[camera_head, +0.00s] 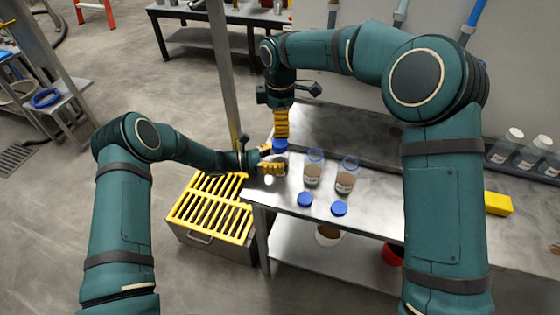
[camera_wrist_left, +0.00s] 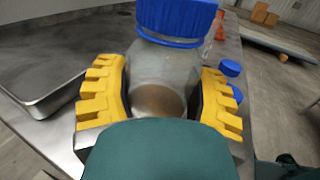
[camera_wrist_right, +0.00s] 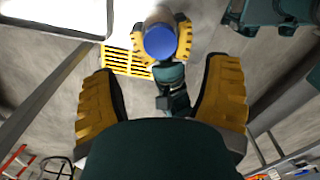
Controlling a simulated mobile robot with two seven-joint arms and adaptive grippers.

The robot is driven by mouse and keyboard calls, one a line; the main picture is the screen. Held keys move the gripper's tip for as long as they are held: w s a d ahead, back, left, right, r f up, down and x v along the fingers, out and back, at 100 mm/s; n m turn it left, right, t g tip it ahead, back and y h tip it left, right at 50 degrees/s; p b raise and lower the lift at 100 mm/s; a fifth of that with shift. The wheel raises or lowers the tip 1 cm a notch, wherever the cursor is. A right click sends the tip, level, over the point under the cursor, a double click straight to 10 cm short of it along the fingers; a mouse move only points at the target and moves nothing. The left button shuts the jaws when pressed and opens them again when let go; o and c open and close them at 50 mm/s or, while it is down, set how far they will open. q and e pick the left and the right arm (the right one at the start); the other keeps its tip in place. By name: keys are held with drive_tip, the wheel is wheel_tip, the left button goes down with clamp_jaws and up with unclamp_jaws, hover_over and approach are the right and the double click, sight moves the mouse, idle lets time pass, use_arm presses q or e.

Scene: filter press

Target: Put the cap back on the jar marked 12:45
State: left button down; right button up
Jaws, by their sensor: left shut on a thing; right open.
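My left gripper (camera_head: 271,160) is shut on a clear jar (camera_wrist_left: 160,72) with brown contents, at the table's left end. A blue cap (camera_head: 280,146) sits on this jar's mouth; it also shows in the left wrist view (camera_wrist_left: 177,20) and the right wrist view (camera_wrist_right: 160,41). I cannot tell how tight it is. My right gripper (camera_head: 281,124) is open, pointing down just above the cap, with nothing between its fingers. Two uncapped jars, a left one (camera_head: 313,170) and a right one (camera_head: 347,176), stand to the right. Their labels are too small to read; the held jar's label is hidden.
Two loose blue caps (camera_head: 305,199) (camera_head: 339,208) lie on the steel table (camera_head: 375,215) in front of the open jars. A yellow-slatted box (camera_head: 210,205) stands on the floor at left. A yellow block (camera_head: 498,203) and several white-capped bottles (camera_head: 525,155) are at right.

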sight(280, 142)
drive_tip(key=shift+f, duration=0.1)
drive_tip(key=shift+f, duration=3.9)
clamp_jaws()
